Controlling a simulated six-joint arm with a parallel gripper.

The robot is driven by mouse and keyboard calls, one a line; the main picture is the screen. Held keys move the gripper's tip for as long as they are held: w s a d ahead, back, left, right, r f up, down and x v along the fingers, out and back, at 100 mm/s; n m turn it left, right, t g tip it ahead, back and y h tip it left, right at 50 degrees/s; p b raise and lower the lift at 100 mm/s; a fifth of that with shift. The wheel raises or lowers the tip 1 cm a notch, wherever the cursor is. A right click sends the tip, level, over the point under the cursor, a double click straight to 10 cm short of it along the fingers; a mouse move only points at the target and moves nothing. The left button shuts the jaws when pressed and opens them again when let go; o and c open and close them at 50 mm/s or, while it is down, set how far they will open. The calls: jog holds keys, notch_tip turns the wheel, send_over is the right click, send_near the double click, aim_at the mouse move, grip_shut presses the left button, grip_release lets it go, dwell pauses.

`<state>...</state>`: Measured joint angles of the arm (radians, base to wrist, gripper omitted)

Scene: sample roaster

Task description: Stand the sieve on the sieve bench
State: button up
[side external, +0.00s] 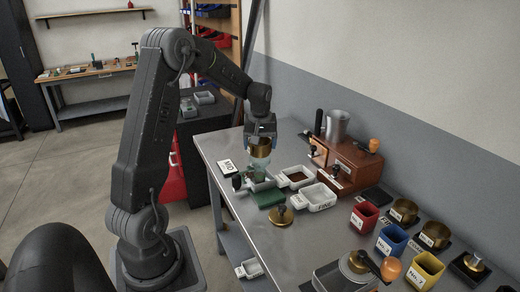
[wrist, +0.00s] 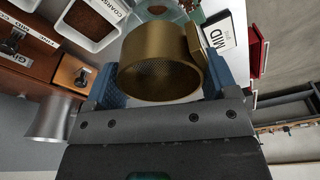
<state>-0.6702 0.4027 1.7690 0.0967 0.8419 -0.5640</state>
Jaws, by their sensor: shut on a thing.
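I cannot tell which piece is the sieve bench.
A wooden drawer box (side external: 350,163) and metal beaker (side external: 338,126) stand behind. Red (side external: 364,216), blue (side external: 391,242) and yellow (side external: 426,270) cups stand right.

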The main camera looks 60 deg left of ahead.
notch_tip(320, 180, up, 2)
jog(key=shift+r, duration=0.1)
jog(key=s+a+r, duration=0.5)
jog(key=s+r, duration=0.1)
jog(key=s, duration=0.4)
jog(key=w+d+f+m, duration=0.3)
jog(key=w+d+f, duration=0.2)
jog(key=d, duration=0.5)
jog(key=w+d+f+m, duration=0.3)
jog(key=w+d+f, duration=0.3)
jog(key=d, duration=0.4)
jog(key=w+d+f+m+h, duration=0.1)
jog(key=w+d+f+m, duration=0.2)
jog(key=w+d+f, duration=0.3)
jog(key=shift+w+d+f+t, duration=0.1)
jog(key=shift+d+f+t, duration=0.1)
jog(key=shift+d, duration=0.5)
jog(key=shift+w+d+f+t, duration=0.1)
jog(key=shift+d+f, duration=0.05)
jog(key=shift+d, duration=0.55)
jog(key=shift+d+f+t, duration=0.1)
jog(key=shift+d+f, duration=0.1)
jog(key=shift+d, duration=0.5)
jog(key=shift+f, duration=2)
jog(key=o, duration=0.9)
jog(key=shift+f, duration=0.15)
jog(key=shift+o, duration=0.2)
